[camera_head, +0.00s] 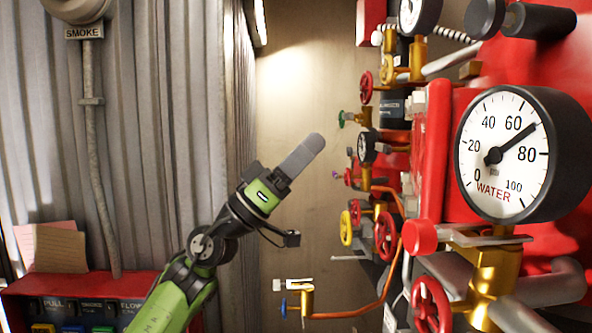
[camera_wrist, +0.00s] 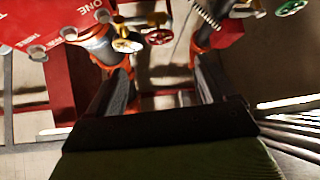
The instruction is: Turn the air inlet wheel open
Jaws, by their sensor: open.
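Several handwheels sit on the pipework at the right in the head view; no readable label shows which is the air inlet wheel. They include an upper red wheel (camera_head: 366,87), a green wheel (camera_head: 342,118), a yellow wheel (camera_head: 346,229), a red wheel (camera_head: 386,237), a lower right red wheel (camera_head: 431,305) and a blue wheel (camera_head: 284,308). My gripper (camera_head: 305,152) is raised left of them, apart from all. In the wrist view my gripper (camera_wrist: 163,88) is open with nothing between its fingers. Beyond it show a yellow wheel (camera_wrist: 128,45), a red wheel (camera_wrist: 159,36) and a green wheel (camera_wrist: 291,7).
A large water gauge (camera_head: 515,150) reads about 70 at the right. A copper pipe (camera_head: 375,300) runs low among the valves. A red panel with buttons (camera_head: 80,300) stands lower left, by a corrugated wall (camera_head: 180,130). Free air lies between my gripper and the valves.

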